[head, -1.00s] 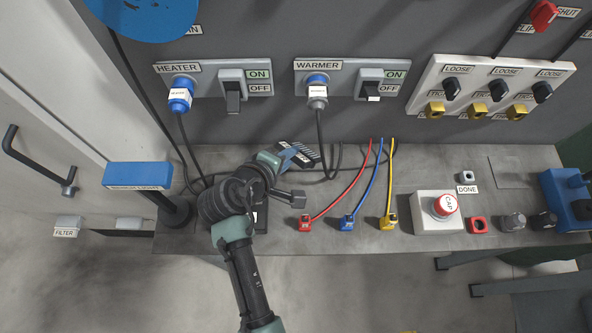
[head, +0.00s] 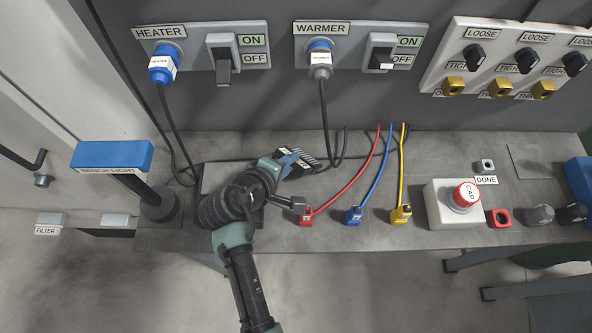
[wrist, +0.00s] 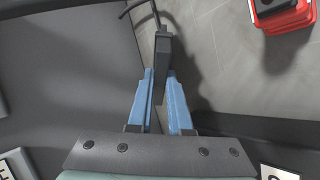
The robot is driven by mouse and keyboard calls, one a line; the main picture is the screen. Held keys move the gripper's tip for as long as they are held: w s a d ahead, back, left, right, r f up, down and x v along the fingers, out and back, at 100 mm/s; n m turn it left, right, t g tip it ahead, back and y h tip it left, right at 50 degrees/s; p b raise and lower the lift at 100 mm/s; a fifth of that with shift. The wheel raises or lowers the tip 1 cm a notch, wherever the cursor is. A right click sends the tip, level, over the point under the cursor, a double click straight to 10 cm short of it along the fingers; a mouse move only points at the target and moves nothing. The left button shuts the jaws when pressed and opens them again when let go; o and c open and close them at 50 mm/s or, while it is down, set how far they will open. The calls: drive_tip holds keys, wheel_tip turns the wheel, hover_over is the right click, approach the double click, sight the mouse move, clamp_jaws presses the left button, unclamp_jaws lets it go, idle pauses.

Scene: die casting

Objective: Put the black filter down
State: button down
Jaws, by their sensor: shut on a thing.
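My gripper (head: 294,162) is low over the back of the grey bench, left of the red, blue and yellow leads. In the wrist view, its two blue fingers (wrist: 161,100) are closed on a narrow black block, the black filter (wrist: 163,58). The filter sticks out past the fingertips, over or against the grey surface; I cannot tell whether it touches. In the head view, the filter is not clearly distinguishable from the dark parts of my gripper. A FILTER label (head: 46,231) shows at the far left, under a small grey block.
The bench light (head: 112,157) stands left of my arm. The red plug (head: 306,215), blue plug (head: 354,215) and yellow plug (head: 401,214) lie right of it. The heater cable (head: 172,130) and warmer cable (head: 323,115) hang behind. The CAP button box (head: 436,213) is farther right.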

drive_tip(key=c, duration=1)
unclamp_jaws()
drive_tip(key=p+v, duration=0.7)
drive_tip(key=v, duration=0.1)
